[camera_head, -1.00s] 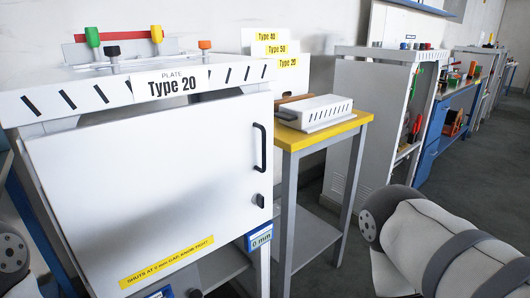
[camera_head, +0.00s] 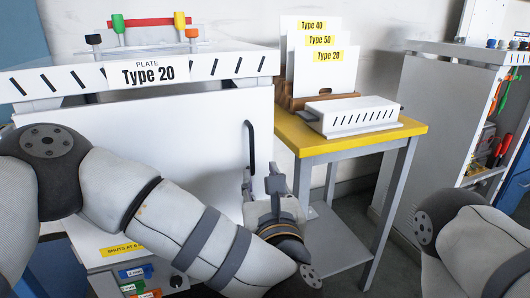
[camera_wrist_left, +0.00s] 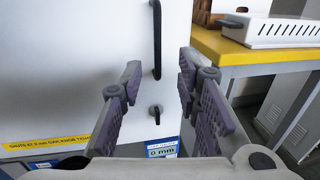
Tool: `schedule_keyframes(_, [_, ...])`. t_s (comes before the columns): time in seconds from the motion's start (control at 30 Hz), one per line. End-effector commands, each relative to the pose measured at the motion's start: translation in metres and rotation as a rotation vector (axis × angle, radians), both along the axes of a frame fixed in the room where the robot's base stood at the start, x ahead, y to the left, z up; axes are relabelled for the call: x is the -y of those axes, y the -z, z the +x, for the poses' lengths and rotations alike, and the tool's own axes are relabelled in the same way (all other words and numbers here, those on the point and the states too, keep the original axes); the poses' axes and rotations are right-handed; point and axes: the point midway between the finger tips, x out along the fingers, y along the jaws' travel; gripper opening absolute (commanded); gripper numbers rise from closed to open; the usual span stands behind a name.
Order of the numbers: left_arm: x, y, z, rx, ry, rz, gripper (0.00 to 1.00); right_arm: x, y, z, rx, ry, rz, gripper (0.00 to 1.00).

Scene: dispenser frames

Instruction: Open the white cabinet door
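The white cabinet's door (camera_head: 190,140) fills the left of the head view, partly hidden by my left arm. Its black vertical handle (camera_head: 251,145) is at the door's right side; it also shows in the left wrist view (camera_wrist_left: 157,40). A small black knob (camera_wrist_left: 156,111) sits below the handle. My left gripper (camera_head: 260,180) is in front of the lower end of the handle. In the wrist view its fingers (camera_wrist_left: 158,78) are spread with nothing between them, and the handle appears beyond the gap. Contact with the handle is not visible. My right gripper is out of view.
A yellow-topped table (camera_head: 410,128) stands right of the cabinet, holding a white slotted box (camera_head: 352,114) and upright Type plates (camera_head: 318,70). Coloured knobs (camera_head: 179,22) stand on the cabinet top. A grey cabinet (camera_head: 425,130) stands farther right.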

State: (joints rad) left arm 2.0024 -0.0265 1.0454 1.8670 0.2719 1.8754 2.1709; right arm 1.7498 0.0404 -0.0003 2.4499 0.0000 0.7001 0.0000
Motion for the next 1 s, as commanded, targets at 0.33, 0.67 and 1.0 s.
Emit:
schedule_keyframes(0.33, [-0.01, 0.002, 0.076, 0.0, -0.003, -0.001, 0.3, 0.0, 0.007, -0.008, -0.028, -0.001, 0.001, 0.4])
schedule_keyframes(0.67, [-0.014, 0.001, 0.118, 0.0, 0.001, 0.001, 0.3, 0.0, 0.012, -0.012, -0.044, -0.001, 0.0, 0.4])
schedule_keyframes(1.0, [-0.014, 0.0, 0.118, 0.0, 0.002, 0.002, 0.03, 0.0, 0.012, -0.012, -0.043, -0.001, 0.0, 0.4])
